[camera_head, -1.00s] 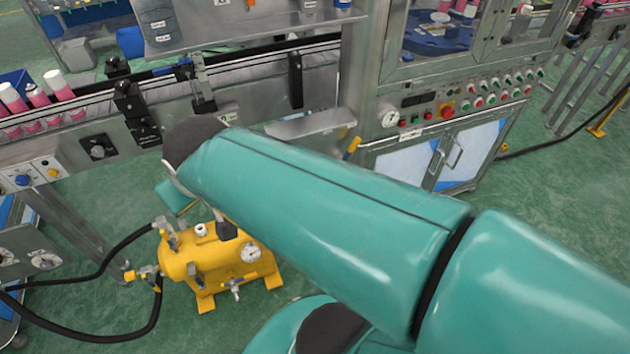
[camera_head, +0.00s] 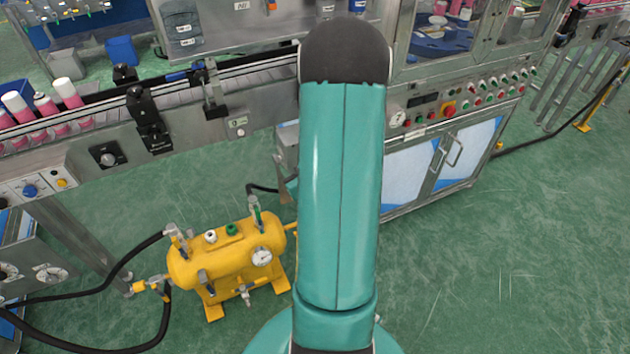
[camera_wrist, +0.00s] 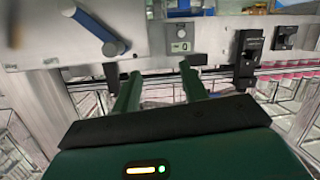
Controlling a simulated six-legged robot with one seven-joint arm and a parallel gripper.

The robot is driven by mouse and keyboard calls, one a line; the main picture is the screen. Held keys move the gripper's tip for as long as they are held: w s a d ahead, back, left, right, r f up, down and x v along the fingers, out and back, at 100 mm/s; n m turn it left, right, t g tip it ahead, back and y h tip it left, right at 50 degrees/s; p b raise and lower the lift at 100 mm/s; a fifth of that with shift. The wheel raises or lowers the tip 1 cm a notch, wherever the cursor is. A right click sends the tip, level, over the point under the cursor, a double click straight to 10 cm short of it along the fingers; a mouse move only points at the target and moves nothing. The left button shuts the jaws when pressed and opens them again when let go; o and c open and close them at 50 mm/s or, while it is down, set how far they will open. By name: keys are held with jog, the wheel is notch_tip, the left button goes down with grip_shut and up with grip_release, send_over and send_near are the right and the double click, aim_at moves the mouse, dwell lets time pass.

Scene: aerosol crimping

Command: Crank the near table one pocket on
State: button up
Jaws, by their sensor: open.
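A crank-like lever with a blue grip (camera_wrist: 88,25) and a grey hub (camera_wrist: 113,47) is on the steel panel at the upper left of the wrist view. My gripper (camera_wrist: 154,68) is open and empty, its two green fingers apart, with the lever to the left of its tips and not between them. A blue round table (camera_head: 437,40) shows behind the cabinet window in the head view, partly cut off by the frame top and window frame. My arm hides my gripper and the lever in the head view.
Black clamps (camera_head: 147,112) and pink bottles (camera_head: 45,107) line the conveyor. A yellow tank (camera_head: 228,258) with black hoses stands on the floor left of my arm. The green floor at right is clear.

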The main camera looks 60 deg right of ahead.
jog(key=s+d+f+m+t+h, duration=0.2)
jog(key=s+f+m+h, duration=0.15)
jog(key=s, duration=0.45)
jog(key=shift+n+y, duration=0.35)
jog(key=shift+y, duration=0.1)
jog(key=shift+x, duration=4.4)
jog(key=shift+a+f, duration=0.1)
jog(key=shift+f, duration=0.05)
jog(key=shift+w, duration=0.1)
grip_shut()
